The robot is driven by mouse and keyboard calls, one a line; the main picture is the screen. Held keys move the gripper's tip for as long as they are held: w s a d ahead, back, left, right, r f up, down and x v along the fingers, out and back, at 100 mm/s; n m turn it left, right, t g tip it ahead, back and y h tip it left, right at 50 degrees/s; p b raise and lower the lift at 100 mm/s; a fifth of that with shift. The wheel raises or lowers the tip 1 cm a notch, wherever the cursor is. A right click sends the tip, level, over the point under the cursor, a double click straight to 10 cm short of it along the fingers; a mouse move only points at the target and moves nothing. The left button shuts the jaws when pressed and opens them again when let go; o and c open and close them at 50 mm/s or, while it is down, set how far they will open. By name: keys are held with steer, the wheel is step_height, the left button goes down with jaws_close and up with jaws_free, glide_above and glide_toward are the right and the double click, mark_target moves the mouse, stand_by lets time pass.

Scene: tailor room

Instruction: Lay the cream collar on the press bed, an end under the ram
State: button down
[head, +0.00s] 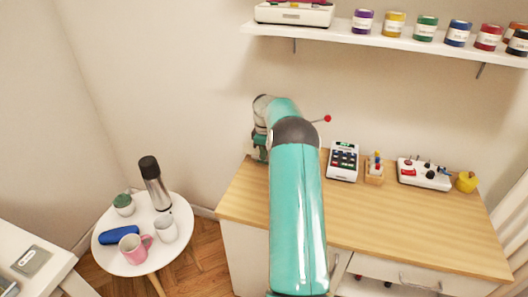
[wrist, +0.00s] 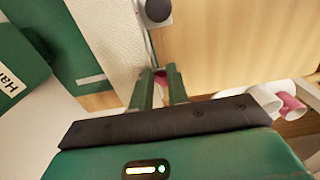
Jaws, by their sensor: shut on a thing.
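The cream collar (wrist: 108,38) is a pale, grained piece at the upper left of the wrist view. One edge runs down to my gripper (wrist: 162,74), whose two green fingers are shut on it. Small reddish patches show at the fingertips. The green press (wrist: 22,62), with part of a pale label, is beside the collar at the left. The ram and how the collar lies against the bed cannot be made out. In the head view my arm hides the collar and most of the press; a red ball on a thin lever (head: 327,118) shows beside my arm.
The wooden worktop (head: 400,222) has clear room in front. A keypad device (head: 343,160), a spool stand (head: 374,168), a control box (head: 424,173) and a yellow object (head: 467,181) stand along its back. A round side table (head: 107,255) holds mugs and a flask.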

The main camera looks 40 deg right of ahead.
steer(key=shift+f, duration=0.1)
steer(key=c, duration=1.3)
jaws_free()
step_height(320, 180, up, 14)
steer(key=shift+f, duration=0.1)
